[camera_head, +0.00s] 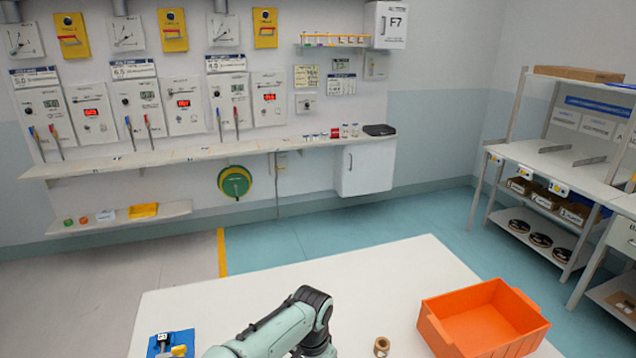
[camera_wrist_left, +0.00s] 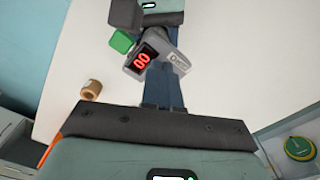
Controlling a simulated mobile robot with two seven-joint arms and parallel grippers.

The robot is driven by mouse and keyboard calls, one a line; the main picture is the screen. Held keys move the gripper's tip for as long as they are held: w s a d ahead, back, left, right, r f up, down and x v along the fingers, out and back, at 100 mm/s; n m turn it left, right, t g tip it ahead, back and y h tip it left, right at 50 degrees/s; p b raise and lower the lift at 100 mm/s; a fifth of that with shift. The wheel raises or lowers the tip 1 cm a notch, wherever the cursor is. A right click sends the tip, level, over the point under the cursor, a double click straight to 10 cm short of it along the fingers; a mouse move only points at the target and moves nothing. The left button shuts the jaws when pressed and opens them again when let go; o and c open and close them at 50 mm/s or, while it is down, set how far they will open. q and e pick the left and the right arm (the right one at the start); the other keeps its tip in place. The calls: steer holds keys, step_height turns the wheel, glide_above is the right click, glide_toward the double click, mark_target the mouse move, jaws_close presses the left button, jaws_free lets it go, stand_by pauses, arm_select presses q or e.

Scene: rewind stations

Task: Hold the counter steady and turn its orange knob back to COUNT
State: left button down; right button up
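The counter (camera_wrist_left: 155,60) is a grey box with a red lit display reading 00 and a pale label on one side, seen in the left wrist view. A green block shows beside it. The orange knob is not distinguishable. My left gripper (camera_wrist_left: 164,72) has its two blue fingers close together at the counter, apparently shut on its body; the contact is partly hidden. What looks like my right gripper (camera_wrist_left: 160,18) reaches in from the top edge, close to the counter, its fingertips hidden. The head view shows neither gripper nor the counter, only a bent arm of mine.
The white table (camera_head: 400,265) has an orange bin (camera_head: 470,345) at right, a brown roll (camera_head: 381,346) near it, and a blue fixture (camera_head: 170,345) at front left. The table's middle is clear. A wall shelf (camera_head: 220,150) and a side rack (camera_head: 560,165) stand beyond.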

arm_select(q)
steer(key=shift+w+a+f, duration=0.15)
steer(key=shift+w+a, duration=0.15)
steer(key=shift+a, duration=0.05)
stand_by(0.3)
steer(key=shift+w+a, duration=0.25)
steer(key=shift+w, duration=0.1)
stand_by(0.3)
steer(key=shift+a, duration=0.2)
steer(key=shift+s+a, duration=0.15)
steer(key=shift+a, duration=0.05)
step_height(320, 180, up, 6)
stand_by(0.5)
